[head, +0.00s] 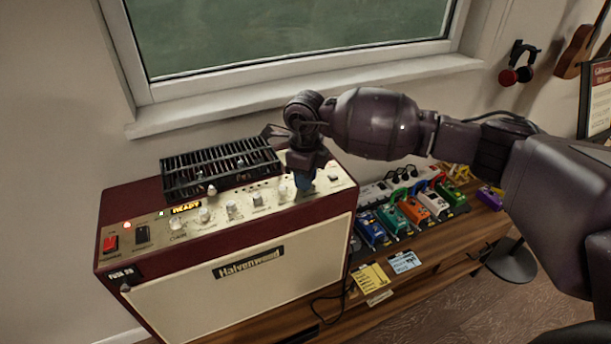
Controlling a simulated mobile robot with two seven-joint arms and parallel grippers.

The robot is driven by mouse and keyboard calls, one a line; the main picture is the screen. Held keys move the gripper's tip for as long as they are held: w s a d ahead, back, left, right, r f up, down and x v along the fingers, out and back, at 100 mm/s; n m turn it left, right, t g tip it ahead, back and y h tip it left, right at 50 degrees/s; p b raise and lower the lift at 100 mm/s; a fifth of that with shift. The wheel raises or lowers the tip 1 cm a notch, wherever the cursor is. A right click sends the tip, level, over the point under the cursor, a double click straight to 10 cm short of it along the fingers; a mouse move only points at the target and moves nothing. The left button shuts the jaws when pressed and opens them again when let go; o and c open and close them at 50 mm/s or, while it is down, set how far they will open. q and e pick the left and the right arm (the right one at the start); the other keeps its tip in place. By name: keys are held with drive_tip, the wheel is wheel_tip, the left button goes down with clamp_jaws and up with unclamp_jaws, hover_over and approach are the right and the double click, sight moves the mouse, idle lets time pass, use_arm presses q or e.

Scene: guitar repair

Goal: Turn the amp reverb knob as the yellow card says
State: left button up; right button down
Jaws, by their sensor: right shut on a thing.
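The amp (238,271) is dark red with a cream front and stands on a wooden bench. Its top panel holds a row of pale knobs, such as one white knob (231,207) near the middle. My right gripper (304,184) points down at the right part of this row and is shut on a knob there. The gripper hides most of that knob, and its label and pointer cannot be read. The yellow card (370,279) is on the bench's front edge, right of the amp; its writing is too small to read. My left gripper is out of view.
A black slatted rack (221,168) lies on the amp behind the knobs. A red switch (110,243) and a lit READY display (186,207) are at the panel's left. Several coloured pedals, such as a blue pedal (370,230), and a blue card (404,262) are right of the amp.

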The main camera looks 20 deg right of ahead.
drive_tip(key=m, duration=0.5)
drive_tip(key=shift+p, duration=0.4)
drive_tip(key=shift+m, duration=0.4)
drive_tip(key=c, duration=1)
unclamp_jaws()
wheel_tip(320, 180, up, 11)
drive_tip(key=shift+b, duration=0.3)
drive_tip(key=shift+f, duration=0.1)
